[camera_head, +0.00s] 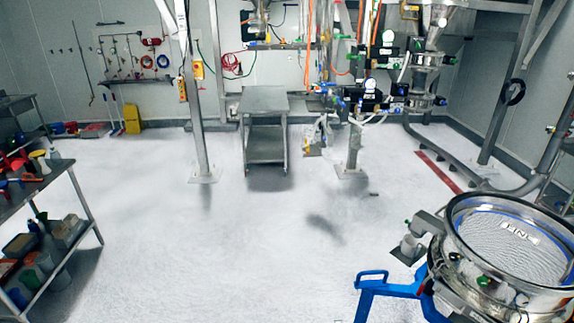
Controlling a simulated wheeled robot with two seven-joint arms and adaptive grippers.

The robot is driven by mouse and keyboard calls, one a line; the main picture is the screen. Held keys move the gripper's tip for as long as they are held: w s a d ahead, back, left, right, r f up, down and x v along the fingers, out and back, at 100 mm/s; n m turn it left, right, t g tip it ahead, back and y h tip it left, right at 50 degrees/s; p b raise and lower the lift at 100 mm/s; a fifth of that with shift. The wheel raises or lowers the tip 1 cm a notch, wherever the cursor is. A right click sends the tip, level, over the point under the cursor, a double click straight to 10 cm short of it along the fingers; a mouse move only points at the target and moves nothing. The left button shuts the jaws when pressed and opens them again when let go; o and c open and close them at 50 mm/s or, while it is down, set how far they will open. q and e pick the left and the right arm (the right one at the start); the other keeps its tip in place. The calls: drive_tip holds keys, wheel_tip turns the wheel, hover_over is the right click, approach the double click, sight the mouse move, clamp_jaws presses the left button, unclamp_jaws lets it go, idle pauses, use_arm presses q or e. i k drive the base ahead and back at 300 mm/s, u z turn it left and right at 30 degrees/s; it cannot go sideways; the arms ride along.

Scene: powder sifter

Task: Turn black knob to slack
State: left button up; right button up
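A round steel sifter (467,262) stands at the lower right, its top open on a pale mesh screen (530,258) with a white label. A small dark knob-like part (454,257) shows on its left side, too small to tell whether it is the black knob or how it is set. A green knob (484,281) sits on the front of the ring. Neither of my grippers is in view.
A blue frame (372,281) stands just left of the sifter. A shelf rack (83,196) with bottles and containers is at the left. A steel cart (264,103) and process pipework (430,60) stand at the back. The middle floor (240,240) is clear.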

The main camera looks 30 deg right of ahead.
sight(453, 256)
drive_tip(key=z, duration=0.15)
drive_tip(key=i, duration=1.7)
drive_tip(key=z, duration=1.5)
drive_tip(key=i, duration=1)
drive_tip(key=z, duration=1.25)
drive_tip(key=i, duration=0.2)
drive_tip(key=u, duration=0.05)
